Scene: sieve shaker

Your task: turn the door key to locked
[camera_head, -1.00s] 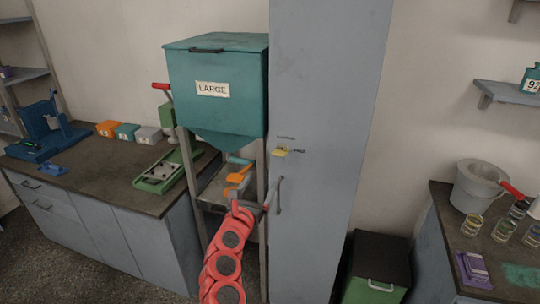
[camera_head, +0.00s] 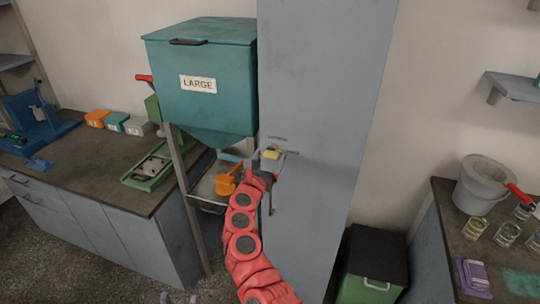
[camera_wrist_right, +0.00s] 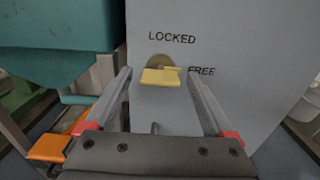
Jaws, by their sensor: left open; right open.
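The yellow door key (camera_wrist_right: 160,76) sits in a round brass lock (camera_wrist_right: 160,62) on the grey cabinet door. It also shows in the head view (camera_head: 271,153). Its flat handle lies level, below a LOCKED label (camera_wrist_right: 172,38) and left of a FREE label (camera_wrist_right: 202,71). My right gripper (camera_head: 274,162) is open in front of the door, one finger on each side of the key. In the wrist view the fingers stand apart from the key, with clear gaps. My left gripper (camera_head: 180,298) shows only as grey tips at the bottom edge, open and away from the door.
A door handle (camera_head: 270,198) is below the key. The teal LARGE hopper (camera_head: 205,100) on its stand is close on the left, with an orange scoop (camera_head: 228,180) beneath. A green bin (camera_head: 370,265) stands right of the cabinet.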

